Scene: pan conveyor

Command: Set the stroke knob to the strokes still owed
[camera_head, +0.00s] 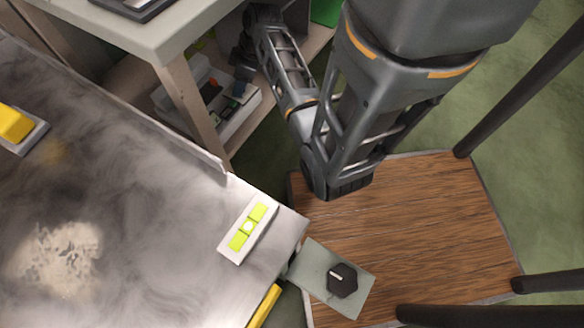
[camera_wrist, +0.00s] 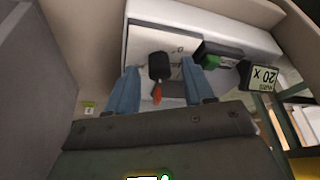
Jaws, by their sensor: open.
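The stroke knob (camera_head: 342,279) is a black knob with a pale pointer line. It sits on a small grey plate (camera_head: 318,291) at the conveyor's corner, in the lower middle of the head view. Marks around it are too small to read. The knob is not in the wrist view.
The metal conveyor (camera_head: 130,215) fills the left, with a white block bearing yellow-green pads (camera_head: 248,228) and a yellow block (camera_head: 14,124). A bench (camera_head: 150,35) stands behind. A wooden platform (camera_head: 430,220) lies right.

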